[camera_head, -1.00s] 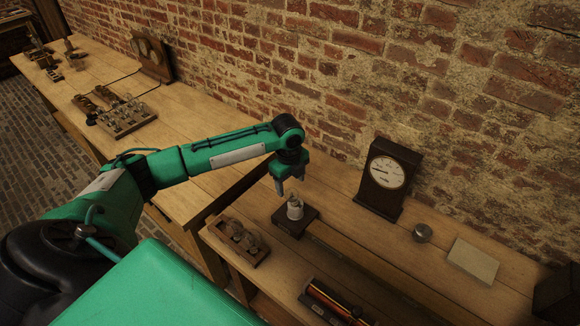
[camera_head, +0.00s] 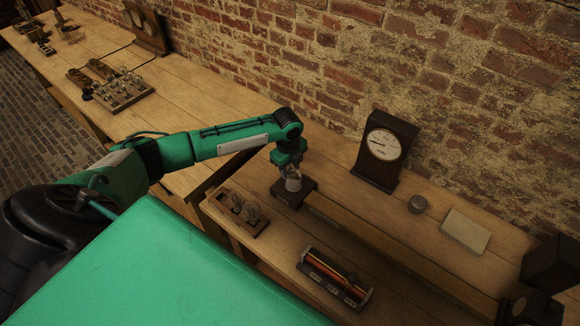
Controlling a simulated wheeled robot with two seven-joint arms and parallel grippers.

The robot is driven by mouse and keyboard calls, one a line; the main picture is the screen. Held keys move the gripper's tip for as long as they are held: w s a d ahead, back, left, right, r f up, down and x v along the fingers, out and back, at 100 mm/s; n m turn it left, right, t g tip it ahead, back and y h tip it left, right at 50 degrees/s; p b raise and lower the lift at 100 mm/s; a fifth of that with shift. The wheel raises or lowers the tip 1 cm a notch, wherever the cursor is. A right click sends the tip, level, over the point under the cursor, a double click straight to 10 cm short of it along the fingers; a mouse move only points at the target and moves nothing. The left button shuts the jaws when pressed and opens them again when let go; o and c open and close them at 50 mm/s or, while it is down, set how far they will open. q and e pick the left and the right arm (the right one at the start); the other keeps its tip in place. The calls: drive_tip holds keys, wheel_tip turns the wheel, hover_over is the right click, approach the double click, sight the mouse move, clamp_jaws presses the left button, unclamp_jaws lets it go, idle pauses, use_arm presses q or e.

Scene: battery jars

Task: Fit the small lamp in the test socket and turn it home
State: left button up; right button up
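My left gripper (camera_head: 291,172) points down over the test socket, a pale round fitting (camera_head: 293,185) on a small dark wooden base (camera_head: 304,195). Its fingertips reach down to the top of the fitting, around or right beside it. The small lamp cannot be made out apart from the fitting and fingers, so I cannot tell whether the fingers are closed on it. A wooden rack (camera_head: 258,229) with several small rounded glass lamps (camera_head: 252,211) stands left of the socket, near the bench's front edge. My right gripper is not in view.
A dark wooden-cased dial meter (camera_head: 384,145) stands behind the socket by the brick wall. Bare bench lies between.

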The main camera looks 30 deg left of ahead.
use_arm(q)
drive_tip(key=shift+c, duration=1.1)
drive_tip(key=shift+w+d+m+g, duration=0.1)
drive_tip(key=shift+w+m+g, duration=0.25)
drive_tip(key=shift+m, duration=0.55)
drive_tip(key=m+g, duration=0.1)
drive_tip(key=m, duration=0.1)
drive_tip(key=w+m+g+y, duration=0.1)
drive_tip(key=m, duration=0.1)
drive_tip(key=shift+w+m+y, duration=0.1)
drive_tip(key=shift+m+y, duration=0.2)
drive_tip(key=shift+s+d+t+y+p, duration=0.25)
drive_tip(key=shift+t+y+p, duration=0.1)
drive_tip(key=shift+p, duration=0.2)
